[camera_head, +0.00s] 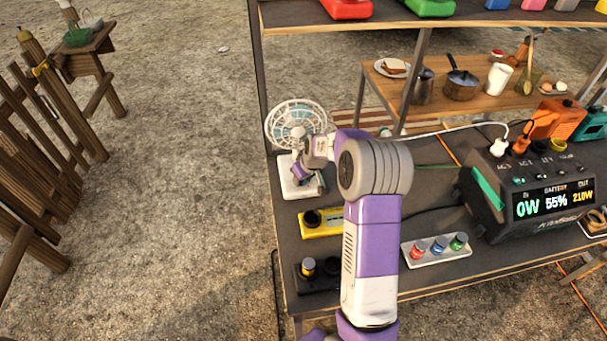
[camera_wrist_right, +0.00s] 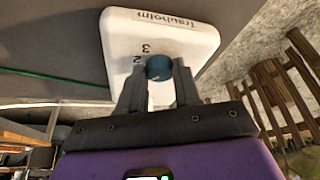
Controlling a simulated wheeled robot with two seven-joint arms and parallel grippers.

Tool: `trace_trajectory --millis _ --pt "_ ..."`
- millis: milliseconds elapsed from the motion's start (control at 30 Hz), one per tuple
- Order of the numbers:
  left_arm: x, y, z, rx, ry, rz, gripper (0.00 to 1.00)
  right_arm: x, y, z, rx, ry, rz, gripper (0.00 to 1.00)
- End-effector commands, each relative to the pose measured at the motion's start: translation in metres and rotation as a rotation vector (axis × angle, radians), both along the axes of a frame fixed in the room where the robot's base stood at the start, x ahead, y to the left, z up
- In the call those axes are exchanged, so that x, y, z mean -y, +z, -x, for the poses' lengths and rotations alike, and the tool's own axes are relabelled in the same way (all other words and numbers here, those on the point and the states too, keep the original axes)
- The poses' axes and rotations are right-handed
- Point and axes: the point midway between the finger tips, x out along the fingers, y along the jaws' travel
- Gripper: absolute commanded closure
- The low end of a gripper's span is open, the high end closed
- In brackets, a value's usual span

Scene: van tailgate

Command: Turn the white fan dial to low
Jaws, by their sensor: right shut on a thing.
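The white fan (camera_head: 296,120) stands at the left end of the tailgate table, its round cage upright above a white base (camera_head: 291,190). In the right wrist view the base (camera_wrist_right: 185,35) fills the top middle and carries a brand name and the digits 3 and 2. The dark teal dial (camera_wrist_right: 159,67) sits on it. My right gripper (camera_wrist_right: 160,85) is shut on the dial, one finger on each side. In the head view the right gripper (camera_head: 302,172) is over the fan base and hides the dial there. The dial's pointer cannot be made out. My left gripper is not in view.
A tray (camera_head: 409,256) of coloured knobs and a power station (camera_head: 530,190) are to the right. A shelf (camera_head: 450,19) overhangs the back.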

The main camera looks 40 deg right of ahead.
Motion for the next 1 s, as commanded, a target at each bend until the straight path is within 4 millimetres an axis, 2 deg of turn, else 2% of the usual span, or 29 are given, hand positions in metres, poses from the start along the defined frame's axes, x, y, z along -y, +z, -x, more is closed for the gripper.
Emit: trace_trajectory --millis 200,667,700,833,1000 --pt "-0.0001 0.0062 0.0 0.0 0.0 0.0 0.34 -0.0009 0.0007 -0.0003 0.0 -0.054 0.0 0.97" --pt "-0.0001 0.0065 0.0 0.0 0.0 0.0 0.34 -0.0007 0.0 -0.0004 0.001 -0.068 0.0 0.97" --pt "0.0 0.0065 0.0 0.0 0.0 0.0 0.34 -0.0006 0.0 -0.0004 0.001 -0.068 0.0 0.64" --pt "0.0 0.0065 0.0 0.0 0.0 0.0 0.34 -0.0006 0.0 -0.0003 0.0 -0.068 0.0 0.44" --pt "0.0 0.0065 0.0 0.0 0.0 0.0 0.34 -0.0006 -0.0001 -0.0002 0.0 -0.068 0.0 0.42"
